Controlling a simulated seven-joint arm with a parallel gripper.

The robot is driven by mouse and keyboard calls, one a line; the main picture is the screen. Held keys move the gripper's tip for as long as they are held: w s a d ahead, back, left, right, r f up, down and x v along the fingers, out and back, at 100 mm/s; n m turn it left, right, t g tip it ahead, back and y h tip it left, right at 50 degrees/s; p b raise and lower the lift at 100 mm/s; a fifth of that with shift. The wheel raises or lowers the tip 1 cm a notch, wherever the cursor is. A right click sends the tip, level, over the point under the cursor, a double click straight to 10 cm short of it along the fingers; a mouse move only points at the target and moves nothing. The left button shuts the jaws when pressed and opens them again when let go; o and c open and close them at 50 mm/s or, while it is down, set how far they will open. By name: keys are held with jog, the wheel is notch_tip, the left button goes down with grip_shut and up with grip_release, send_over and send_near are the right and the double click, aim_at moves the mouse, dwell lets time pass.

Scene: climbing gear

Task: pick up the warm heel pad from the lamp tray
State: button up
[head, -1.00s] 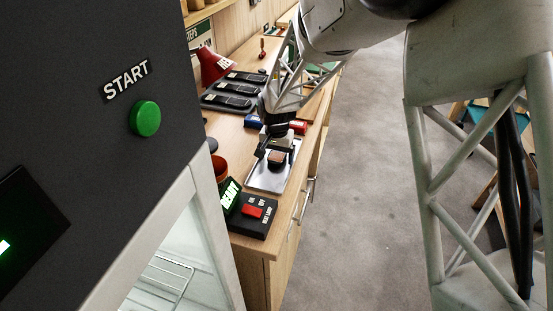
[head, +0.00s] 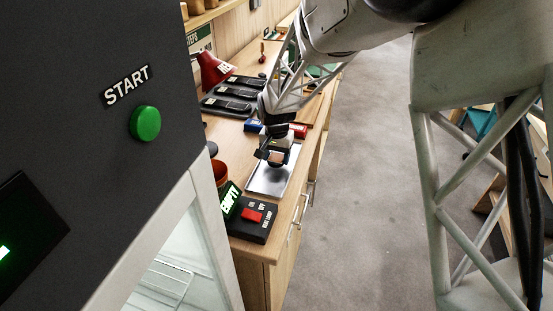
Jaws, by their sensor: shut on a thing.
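The lamp tray (head: 262,184) is a flat silver metal tray on the wooden bench. The heel pad (head: 276,158) is a small block with a brownish face, seen in the head view at the far part of the tray. My gripper (head: 275,153) points down and is shut on the heel pad. A dark shadow lies on the tray below the pad, and the pad looks slightly raised off the metal. The fingers are small and dark here, so their exact contact is hard to see.
A red lamp (head: 213,69) and black trays (head: 228,105) stand farther back. A dark cabinet with a green START button (head: 145,123) fills the left.

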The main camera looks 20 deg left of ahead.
notch_tip(320, 180, up, 2)
jog(key=shift+r, duration=0.25)
jog(key=s+d, duration=0.2)
jog(key=s, duration=0.2)
jog(key=s+d+r, duration=0.1)
jog(key=s+d, duration=0.2)
jog(key=s, duration=0.2)
jog(key=s+d, duration=0.3)
jog(key=s, duration=0.1)
jog(key=shift+s+d+r, duration=0.15)
jog(key=shift+s+d, duration=0.05)
jog(key=shift+s, duration=0.1)
